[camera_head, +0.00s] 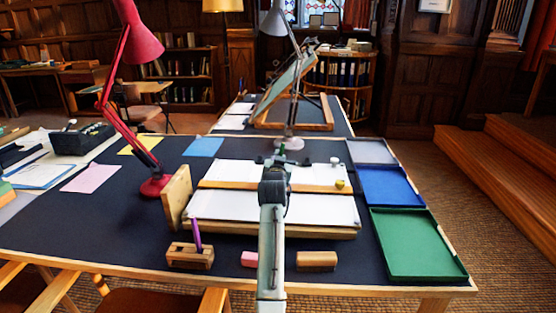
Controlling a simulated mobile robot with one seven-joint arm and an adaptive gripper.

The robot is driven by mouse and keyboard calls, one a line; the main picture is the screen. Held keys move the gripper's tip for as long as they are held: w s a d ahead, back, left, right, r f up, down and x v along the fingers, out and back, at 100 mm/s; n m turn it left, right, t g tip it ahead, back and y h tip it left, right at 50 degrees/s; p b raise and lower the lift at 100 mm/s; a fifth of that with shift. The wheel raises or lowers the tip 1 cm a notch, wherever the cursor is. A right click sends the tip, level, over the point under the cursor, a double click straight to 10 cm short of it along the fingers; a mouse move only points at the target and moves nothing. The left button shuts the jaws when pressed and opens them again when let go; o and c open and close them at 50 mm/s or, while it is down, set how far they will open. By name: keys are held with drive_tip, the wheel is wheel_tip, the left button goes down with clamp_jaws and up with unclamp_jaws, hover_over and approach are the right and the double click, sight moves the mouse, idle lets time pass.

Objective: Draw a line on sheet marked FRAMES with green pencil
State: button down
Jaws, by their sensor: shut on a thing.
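My gripper (279,160) is over the middle of a tilted drawing board, mostly hidden behind my own arm. A white sheet (322,209) lies on the lower part of the board, and more white paper (315,173) lies above a wooden bar (235,185). No FRAMES marking can be read on either. I cannot tell whether the held thing touches the paper.
A wooden holder (190,257) with a purple pencil (197,235), a pink eraser (249,259) and a wooden block (317,260) stand in front. Grey (371,151), blue (388,186) and green (416,245) trays line the right. A red lamp (157,187) stands left of the board.

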drive_tip(key=shift+d+f, duration=0.1)
drive_tip(key=shift+d, duration=0.8)
idle(0.5)
drive_tip(key=shift+d, duration=0.35)
drive_tip(key=shift+d+p, duration=0.35)
drive_tip(key=shift+d, duration=0.35)
idle(0.5)
drive_tip(key=shift+d, duration=0.3)
drive_tip(key=shift+d, duration=1.25)
idle(0.9)
drive_tip(key=shift+d, duration=0.3)
drive_tip(key=shift+d, duration=0.45)
idle(0.3)
drive_tip(key=shift+r+p, duration=1.85)
drive_tip(key=shift+r, duration=0.75)
